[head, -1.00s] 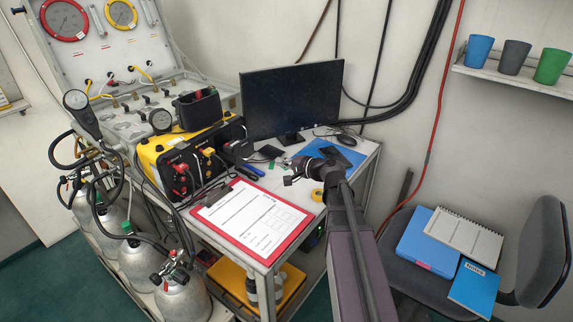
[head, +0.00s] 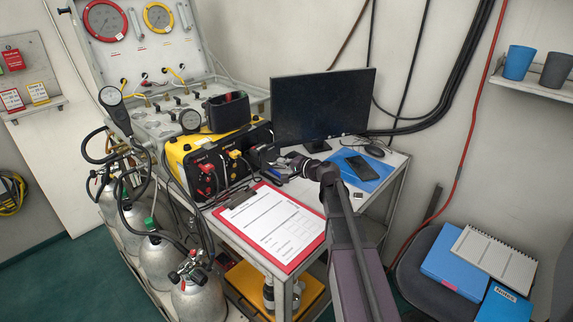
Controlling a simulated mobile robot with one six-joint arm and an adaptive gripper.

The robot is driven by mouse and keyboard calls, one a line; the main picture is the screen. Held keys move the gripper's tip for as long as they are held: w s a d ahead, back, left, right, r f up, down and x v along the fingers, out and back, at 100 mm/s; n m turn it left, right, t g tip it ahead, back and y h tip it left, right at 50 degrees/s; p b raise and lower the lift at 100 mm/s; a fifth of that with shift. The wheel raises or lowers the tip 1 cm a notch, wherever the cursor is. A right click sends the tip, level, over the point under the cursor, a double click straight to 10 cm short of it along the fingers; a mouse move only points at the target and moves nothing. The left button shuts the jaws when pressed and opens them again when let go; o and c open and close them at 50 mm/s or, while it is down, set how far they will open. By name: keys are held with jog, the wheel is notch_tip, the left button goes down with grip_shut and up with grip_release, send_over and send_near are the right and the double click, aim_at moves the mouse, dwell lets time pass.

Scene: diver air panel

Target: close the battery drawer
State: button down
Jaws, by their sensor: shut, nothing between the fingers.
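The yellow-and-black diver air unit (head: 205,146) stands on the desk, its black front facing me with red and yellow fittings. A dark block that looks like the battery drawer (head: 263,154) juts from the right end of this front. My gripper (head: 283,165) is shut and empty. It is just right of this block, low over the desk. I cannot tell whether the fingertips touch it. How far the drawer stands out is too small to tell.
A red clipboard (head: 272,229) lies at the desk's front edge. A monitor (head: 322,105) stands behind my gripper. A blue mat (head: 347,178) with a dark phone lies to the right. Gas cylinders (head: 198,297) stand at the left, and a chair (head: 548,245) at the right.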

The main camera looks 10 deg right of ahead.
aim_at(263, 151)
jog(key=x, duration=0.3)
jog(key=r+x, duration=0.1)
jog(key=x, duration=0.2)
jog(key=r+x, duration=0.1)
jog(key=x, duration=0.2)
jog(key=shift+w+a, duration=0.25)
jog(key=shift+w, duration=0.4)
jog(key=shift+w+a, duration=0.2)
jog(key=shift+w, duration=0.1)
jog(key=shift+a+r, duration=0.1)
jog(key=shift+r, duration=0.1)
jog(key=shift+s, duration=0.15)
jog(key=shift+s+d+r, duration=0.1)
jog(key=shift+s+d, duration=0.25)
jog(key=shift+s, duration=0.1)
jog(key=p+v, duration=0.3)
jog(key=v, duration=1)
